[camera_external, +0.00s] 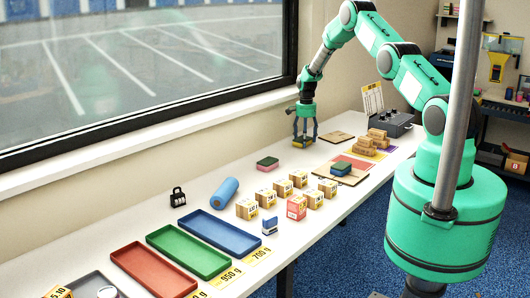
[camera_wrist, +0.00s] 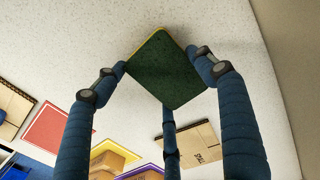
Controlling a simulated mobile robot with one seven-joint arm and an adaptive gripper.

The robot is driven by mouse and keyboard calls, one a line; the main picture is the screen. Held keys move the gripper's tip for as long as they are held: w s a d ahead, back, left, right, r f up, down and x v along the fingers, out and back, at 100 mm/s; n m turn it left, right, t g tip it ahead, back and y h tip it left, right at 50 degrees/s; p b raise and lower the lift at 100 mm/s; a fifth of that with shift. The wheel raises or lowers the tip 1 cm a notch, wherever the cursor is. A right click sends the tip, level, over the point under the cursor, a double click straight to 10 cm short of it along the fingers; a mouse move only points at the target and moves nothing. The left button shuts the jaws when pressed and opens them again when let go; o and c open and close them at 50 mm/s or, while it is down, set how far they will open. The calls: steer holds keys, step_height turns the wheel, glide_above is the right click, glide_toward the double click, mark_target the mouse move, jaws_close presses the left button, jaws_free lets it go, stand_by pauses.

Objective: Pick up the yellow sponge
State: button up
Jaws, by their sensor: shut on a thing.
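The yellow sponge (camera_wrist: 167,72) has a dark green scouring face turned toward the wrist camera and a thin yellow edge. My gripper (camera_wrist: 160,64) is shut on it, with blue fingers at its left and right sides and another finger near its lower corner. In the external view my gripper (camera_external: 304,136) points down at the back of the white table, near the window wall. The sponge is small and partly hidden by the fingers there. I cannot tell whether it touches the table.
A pink sponge with a green top (camera_external: 267,163) and a blue sponge with a green top (camera_external: 341,169) lie nearby. Several small cartons (camera_external: 299,179), a blue roll (camera_external: 224,192) and coloured trays (camera_external: 189,250) stand toward the front. Brown boxes (camera_external: 371,145) stand right of my gripper.

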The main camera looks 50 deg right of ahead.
steer(key=shift+r, duration=1.45)
steer(key=shift+s+a+r, duration=0.1)
steer(key=shift+s+r, duration=0.1)
steer(key=shift+r, duration=0.05)
steer(key=s+a, duration=0.2)
steer(key=s, duration=0.2)
steer(key=s+a+r, duration=0.1)
steer(key=s+a, duration=0.1)
steer(key=s, duration=0.3)
steer(key=s+a, duration=0.3)
steer(key=s, duration=0.1)
steer(key=shift+s+a+r, duration=0.1)
steer(key=shift+s+r, duration=0.1)
steer(key=shift+s, duration=0.15)
